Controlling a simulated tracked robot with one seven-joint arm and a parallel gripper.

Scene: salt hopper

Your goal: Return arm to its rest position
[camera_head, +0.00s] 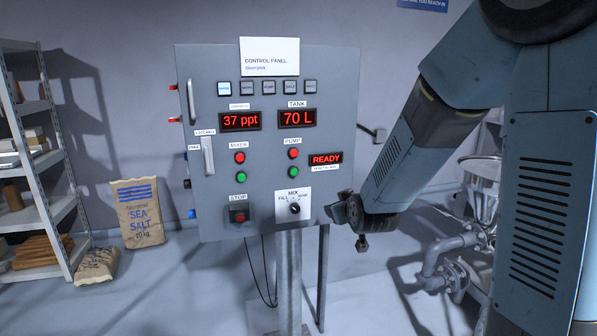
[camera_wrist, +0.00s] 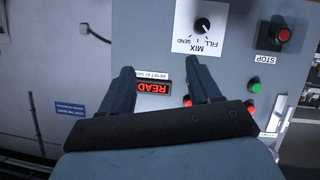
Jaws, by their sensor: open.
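My arm reaches in from the upper right in the head view, bent down in front of the panel's right side. My gripper (camera_head: 349,218) is beside the lower right edge of the grey control panel (camera_head: 222,140), near the mix knob (camera_head: 294,208). In the wrist view my gripper (camera_wrist: 160,82) is open, its two dark fingers apart with nothing between them. The red READY display (camera_wrist: 154,88) shows beyond the fingers. The mix knob also shows in the wrist view (camera_wrist: 202,25), above the right finger. I cannot tell whether the fingers touch the panel.
The panel displays read 37 ppt (camera_head: 240,121) and 70 L (camera_head: 297,118). The red stop button (camera_head: 239,215) is at lower left. Metal pipes (camera_head: 445,260) stand at right. A sea salt sack (camera_head: 138,212) and a shelf (camera_head: 50,170) are at left. Floor before the sacks is clear.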

